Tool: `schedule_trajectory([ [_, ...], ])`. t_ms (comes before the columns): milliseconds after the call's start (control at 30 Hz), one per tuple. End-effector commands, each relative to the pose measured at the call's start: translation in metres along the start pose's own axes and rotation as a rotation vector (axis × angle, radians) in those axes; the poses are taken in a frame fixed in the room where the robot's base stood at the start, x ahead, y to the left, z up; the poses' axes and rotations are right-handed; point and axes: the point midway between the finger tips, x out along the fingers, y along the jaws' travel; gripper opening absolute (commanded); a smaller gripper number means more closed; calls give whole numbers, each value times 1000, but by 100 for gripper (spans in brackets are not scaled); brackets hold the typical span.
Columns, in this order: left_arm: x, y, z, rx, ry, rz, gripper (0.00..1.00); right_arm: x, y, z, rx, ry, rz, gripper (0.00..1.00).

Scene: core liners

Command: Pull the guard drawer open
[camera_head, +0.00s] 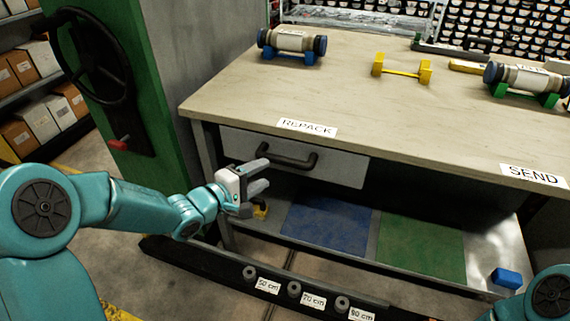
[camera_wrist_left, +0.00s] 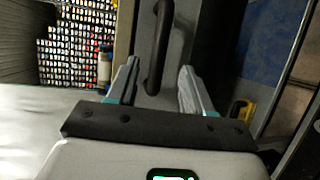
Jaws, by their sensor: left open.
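The guard drawer (camera_head: 340,170) is a grey front under the table top, below the REPACK label, and it looks shut. Its dark bar handle (camera_head: 290,157) runs across the front. My left gripper (camera_head: 262,176) is open at the left end of the handle in the head view. In the left wrist view the handle (camera_wrist_left: 160,45) stands upright in the picture, between the two fingers of the left gripper (camera_wrist_left: 158,90). I cannot tell whether the fingers touch it. Only a part of my right arm shows at the lower right of the head view; its gripper is out of view.
On the table top (camera_head: 400,120) lie a liner on blue supports (camera_head: 292,42), a yellow stand (camera_head: 402,70) and a liner on green supports (camera_head: 525,80). The shelf below has a blue mat (camera_head: 325,228), a green mat (camera_head: 420,246) and a blue block (camera_head: 507,278). A black handwheel (camera_head: 92,60) stands left.

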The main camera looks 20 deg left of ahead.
Motion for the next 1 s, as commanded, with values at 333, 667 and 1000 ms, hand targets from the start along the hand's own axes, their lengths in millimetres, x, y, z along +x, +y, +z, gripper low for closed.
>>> schedule_trajectory([
  [333,78,-1,0,1,-1,-1,51,12,4,0,0,0,0,43],
  [667,98,0,-1,-1,0,-1,51,14,5,0,0,0,0,43],
  [1000,97,0,-1,-1,1,-1,0,14,5,0,0,0,0,43],
])
